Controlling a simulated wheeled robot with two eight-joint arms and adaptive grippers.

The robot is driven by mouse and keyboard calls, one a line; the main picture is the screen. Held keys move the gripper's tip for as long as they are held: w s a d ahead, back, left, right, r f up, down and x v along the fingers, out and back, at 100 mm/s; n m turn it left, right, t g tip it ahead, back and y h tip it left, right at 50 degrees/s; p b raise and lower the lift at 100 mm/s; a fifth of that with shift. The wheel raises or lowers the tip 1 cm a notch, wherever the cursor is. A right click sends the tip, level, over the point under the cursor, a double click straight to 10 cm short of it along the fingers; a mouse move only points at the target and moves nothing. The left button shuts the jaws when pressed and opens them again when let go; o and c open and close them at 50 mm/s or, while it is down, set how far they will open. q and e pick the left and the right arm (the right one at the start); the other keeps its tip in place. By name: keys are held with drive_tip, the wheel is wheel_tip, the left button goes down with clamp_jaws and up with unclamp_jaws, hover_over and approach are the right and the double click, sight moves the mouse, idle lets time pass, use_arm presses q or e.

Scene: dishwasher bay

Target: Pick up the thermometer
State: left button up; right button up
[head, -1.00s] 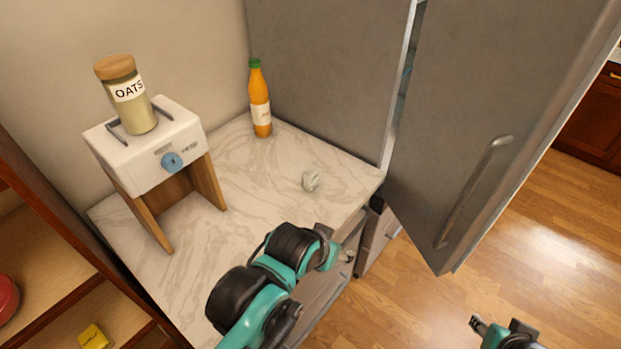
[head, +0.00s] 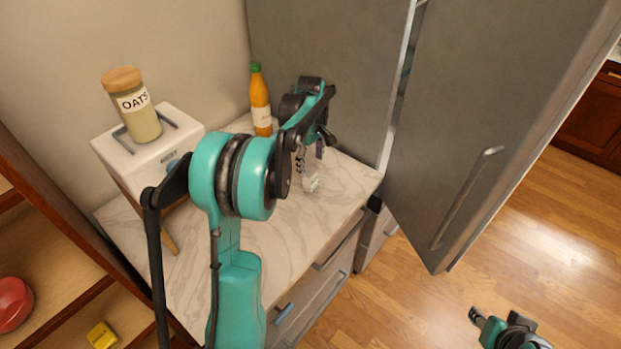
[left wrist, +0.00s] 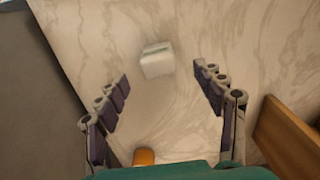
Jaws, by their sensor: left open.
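The thermometer appears to be the small white block-like item (head: 311,183) on the marble counter; it also shows in the left wrist view (left wrist: 156,60), lying between and ahead of the fingers. My left gripper (head: 310,158) is open and points down just above it, close to it but apparently not holding it. In the left wrist view both fingers (left wrist: 160,88) are spread wide with bare counter between them. Part of my right arm's end (head: 505,330) shows at the lower right of the head view; its jaws are unclear.
An orange bottle (head: 260,105) stands behind my left gripper. A white appliance (head: 140,158) with an oats jar (head: 135,105) on top stands at the left. A grey fridge door (head: 470,130) stands ajar at the right. The front counter (head: 300,230) is clear.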

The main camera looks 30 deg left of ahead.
sight(310, 179)
use_arm(q)
drive_tip(key=shift+w+a+f, duration=0.2)
drive_tip(key=shift+a+f, duration=0.15)
drive_tip(key=shift+a, duration=0.05)
drive_tip(key=shift+f+n, duration=0.3)
drive_tip(key=shift+f, duration=0.05)
drive_tip(key=f+b, duration=0.1)
drive_tip(key=f, duration=0.2)
drive_tip(key=f+b, duration=0.1)
drive_tip(key=f, duration=0.3)
drive_tip(key=shift+w+d+f+b, duration=0.1)
drive_tip(key=shift+d+f+b, duration=0.1)
drive_tip(key=shift+b, duration=0.1)
drive_tip(key=shift+r, duration=0.15)
drive_tip(key=shift+c, duration=0.6)
drive_tip(key=c, duration=1.2)
